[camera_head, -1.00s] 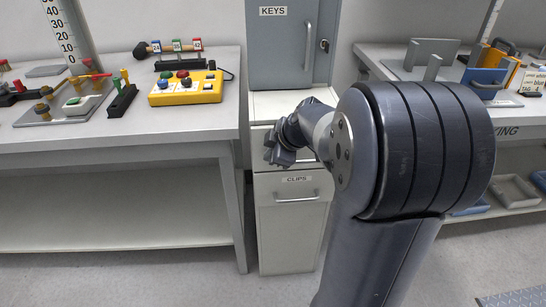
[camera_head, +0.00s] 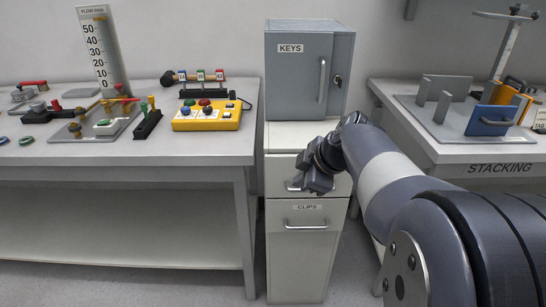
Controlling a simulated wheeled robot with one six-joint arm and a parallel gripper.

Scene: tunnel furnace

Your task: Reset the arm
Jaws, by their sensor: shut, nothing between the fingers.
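My arm reaches in from the lower right of the head view. My gripper (camera_head: 318,184) is at its far end, in front of the upper drawer of the white drawer unit (camera_head: 295,255). It points down and toward the left, and it is shut with nothing held. The fingertips are small and dark in this view. My gripper covers part of the upper drawer's handle; I cannot tell whether it touches the drawer front.
A grey KEYS cabinet (camera_head: 295,75) stands on the drawer unit. The left bench (camera_head: 200,150) holds a yellow button box (camera_head: 207,115) and several coloured valves. The STACKING bench (camera_head: 480,150) on the right holds grey blocks and a blue block (camera_head: 490,120). Floor shows below.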

